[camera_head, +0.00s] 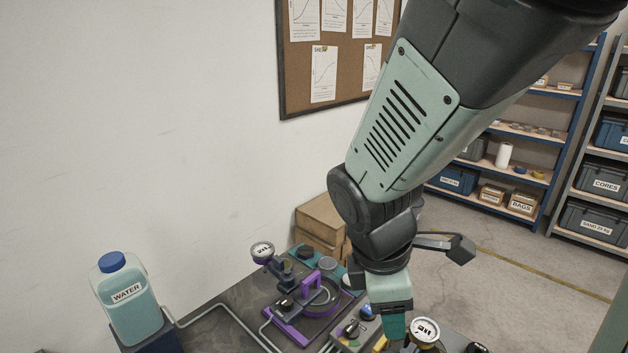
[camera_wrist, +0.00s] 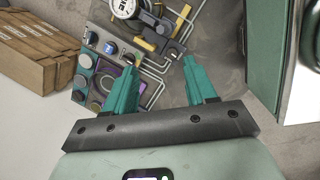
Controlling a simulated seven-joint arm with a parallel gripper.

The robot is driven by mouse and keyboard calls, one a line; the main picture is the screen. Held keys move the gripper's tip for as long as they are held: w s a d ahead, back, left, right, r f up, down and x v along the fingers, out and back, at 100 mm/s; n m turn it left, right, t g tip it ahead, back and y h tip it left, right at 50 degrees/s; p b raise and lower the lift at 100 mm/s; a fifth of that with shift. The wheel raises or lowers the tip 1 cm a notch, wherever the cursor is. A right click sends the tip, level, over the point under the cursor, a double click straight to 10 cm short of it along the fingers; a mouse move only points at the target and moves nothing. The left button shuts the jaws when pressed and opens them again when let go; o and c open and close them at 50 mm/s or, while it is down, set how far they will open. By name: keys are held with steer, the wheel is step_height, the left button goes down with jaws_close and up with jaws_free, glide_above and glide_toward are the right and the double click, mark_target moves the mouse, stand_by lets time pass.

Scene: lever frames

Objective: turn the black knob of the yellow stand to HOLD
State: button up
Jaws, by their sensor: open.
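In the wrist view, yellow parts of a stand (camera_wrist: 141,44) show at the top, beside a round white gauge (camera_wrist: 125,7). Dark knob-like parts are near the yellow parts, but they are too small to tell which is the black knob. I cannot read a HOLD mark. In the head view, a bit of yellow (camera_head: 380,344) shows at the bottom edge, left of a gauge (camera_head: 425,330); the rest is cut off or hidden behind my arm. My gripper (camera_wrist: 160,60) is open and empty, with its teal fingers apart above the bench; it also shows in the head view (camera_head: 394,325).
A purple stand (camera_head: 312,306) with a gauge (camera_head: 262,250) is left of my gripper. A grey panel with coloured knobs (camera_wrist: 96,45) lies beside the yellow parts. Thin pipes run across the bench. A water jug (camera_head: 127,300) stands at left; cardboard boxes (camera_head: 320,222) are behind.

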steer(key=f+n+y, duration=0.1)
steer(key=f+n, duration=0.1)
steer(key=f, duration=0.4)
steer(key=a+f+n+y, duration=0.1)
steer(key=f+n, duration=0.1)
steer(key=f, duration=0.4)
steer(key=w+f+n+g, duration=0.1)
steer(key=f, duration=0.5)
steer(key=shift+a+n+y, duration=0.25)
steer(key=shift+n+y, duration=0.15)
steer(key=shift+d+f, duration=0.1)
steer(key=shift+f, duration=0.5)
jaws_close()
